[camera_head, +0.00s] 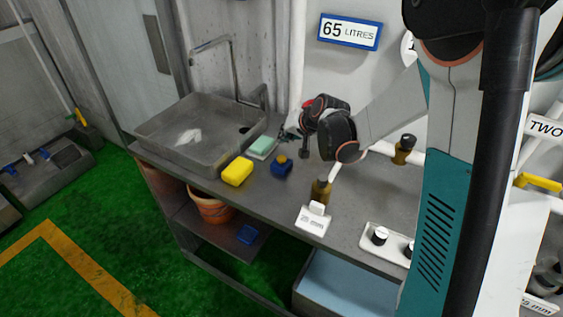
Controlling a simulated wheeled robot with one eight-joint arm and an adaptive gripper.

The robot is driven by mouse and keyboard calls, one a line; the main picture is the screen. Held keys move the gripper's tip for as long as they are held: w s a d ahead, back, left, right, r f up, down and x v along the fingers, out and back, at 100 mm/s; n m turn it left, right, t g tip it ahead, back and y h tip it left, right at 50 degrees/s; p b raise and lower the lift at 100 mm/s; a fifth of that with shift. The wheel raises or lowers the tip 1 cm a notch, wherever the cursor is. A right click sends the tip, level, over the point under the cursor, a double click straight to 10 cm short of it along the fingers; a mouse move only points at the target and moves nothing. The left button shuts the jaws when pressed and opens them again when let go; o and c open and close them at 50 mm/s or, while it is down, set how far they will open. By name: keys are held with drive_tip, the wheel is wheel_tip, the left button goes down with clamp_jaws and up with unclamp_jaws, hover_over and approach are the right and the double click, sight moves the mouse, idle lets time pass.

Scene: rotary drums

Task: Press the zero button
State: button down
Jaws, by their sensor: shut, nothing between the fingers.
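No button that I can read as the zero button shows in the head view. My gripper (304,152) is shut and empty, above the counter, just right of and behind the blue box in the picture. Its fingers are small and partly hidden by my wrist. I see no clear contact.
A metal sink with a tap (157,133) is at the left. A yellow block (237,172) and a pale green block (262,147) lie near it. Brass-coloured fittings (320,191) and a white panel with black knobs (369,246) stand to the right. An orange bucket (208,211) is below.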

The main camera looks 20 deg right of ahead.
sight(284, 157)
drive_tip(key=shift+f+b, duration=1.45)
drive_tip(key=shift+f, duration=0.9)
drive_tip(key=shift+f, duration=0.2)
drive_tip(key=shift+f+b, duration=0.25)
drive_tip(key=shift+b, duration=0.2)
drive_tip(key=shift+f+b, duration=0.45)
drive_tip(key=shift+f, duration=0.1)
drive_tip(key=shift+r, duration=0.15)
drive_tip(key=shift+r+p, duration=0.65)
drive_tip(key=shift+r, duration=0.2)
drive_tip(key=shift+r, duration=0.1)
drive_tip(key=shift+r+p, duration=1.7)
drive_tip(key=shift+r, duration=0.75)
